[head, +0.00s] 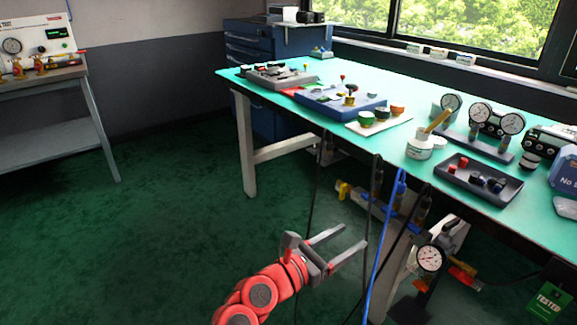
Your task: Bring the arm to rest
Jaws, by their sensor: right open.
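My right gripper (344,246) shows at the lower middle of the head view, at the end of a red arm. Its two grey fingers are apart and nothing is between them. It hangs in front of the workbench, below the level of its top, over the dark green floor. It appears apart from the bench. My left gripper is not in view.
A workbench with a turquoise top (390,85) holds a blue tray (325,103), a dark tray (485,190) and pressure gauges (511,124). Cables, including a blue hose (384,235), hang close to the gripper's right. Another gauge (430,258) sits below. Open floor (150,230) lies left.

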